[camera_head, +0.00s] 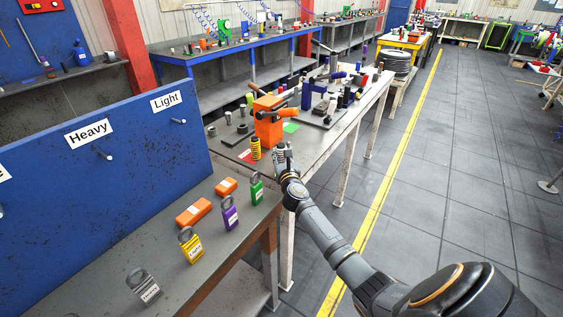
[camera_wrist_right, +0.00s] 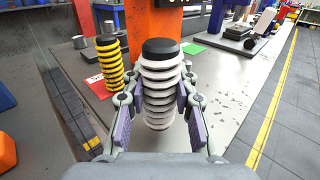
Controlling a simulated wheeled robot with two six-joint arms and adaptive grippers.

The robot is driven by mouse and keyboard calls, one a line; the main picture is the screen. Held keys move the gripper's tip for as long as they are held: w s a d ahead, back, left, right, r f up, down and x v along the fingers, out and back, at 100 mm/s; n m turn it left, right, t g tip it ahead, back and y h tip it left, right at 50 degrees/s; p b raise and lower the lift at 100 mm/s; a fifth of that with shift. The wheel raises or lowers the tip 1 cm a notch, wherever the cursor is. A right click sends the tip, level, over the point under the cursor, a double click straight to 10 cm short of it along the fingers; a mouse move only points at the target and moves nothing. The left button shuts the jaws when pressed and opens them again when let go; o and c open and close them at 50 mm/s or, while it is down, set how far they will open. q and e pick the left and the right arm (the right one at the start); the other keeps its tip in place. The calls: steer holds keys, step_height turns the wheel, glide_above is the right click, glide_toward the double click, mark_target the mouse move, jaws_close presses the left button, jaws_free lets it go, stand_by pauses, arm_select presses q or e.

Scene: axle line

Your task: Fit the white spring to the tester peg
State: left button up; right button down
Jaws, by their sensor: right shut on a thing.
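The white spring (camera_wrist_right: 158,88), with a black top, stands upright between the fingers of my right gripper (camera_wrist_right: 155,112) in the right wrist view. The fingers are shut on its sides. In the head view my right gripper (camera_head: 284,158) is at the front edge of the grey bench, close to the orange tester (camera_head: 268,130); the spring is too small there to make out. The tester's orange body (camera_wrist_right: 150,22) rises just behind the spring in the wrist view. I cannot make out the tester peg. My left gripper is not in view.
A blue board (camera_head: 60,190) with Heavy and Light pegs stands left. Padlocks (camera_head: 231,214) line the near bench.

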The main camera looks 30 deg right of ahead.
steer(key=shift+f, duration=0.9)
steer(key=shift+w+d, duration=0.1)
steer(key=shift+f, duration=0.1)
steer(key=shift+f+b, duration=0.15)
steer(key=shift+b, duration=0.15)
steer(key=c, duration=1.1)
jaws_free()
steer(key=shift+o, duration=0.2)
steer(key=v, duration=1)
steer(key=shift+s+a, duration=0.2)
steer(key=shift+s, duration=0.05)
